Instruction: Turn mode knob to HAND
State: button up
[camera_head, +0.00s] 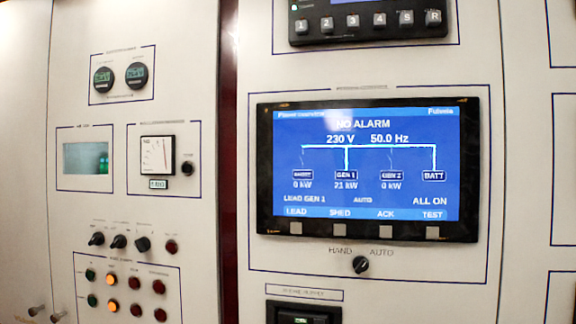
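The mode knob (360,265) is a small black rotary knob in the head view, below the large display on the right-hand panel. The labels HAND (340,251) and AUTO (381,252) are printed above it, HAND to the left and AUTO to the right. A light mark on the knob seems to lean towards the AUTO side, but it is too small to be sure. The display (366,168) reads NO ALARM and AUTO. My gripper is not in view, and nothing covers the knob.
Four grey buttons (340,230) line the display's lower bezel, just above the knob. A dark module (303,312) sits below left. The left panel holds other black knobs (119,241), gauges (134,75) and indicator lamps (112,280). The panel around the knob is flat.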

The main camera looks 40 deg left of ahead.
aim_at(361, 264)
jog(key=u, duration=1.3)
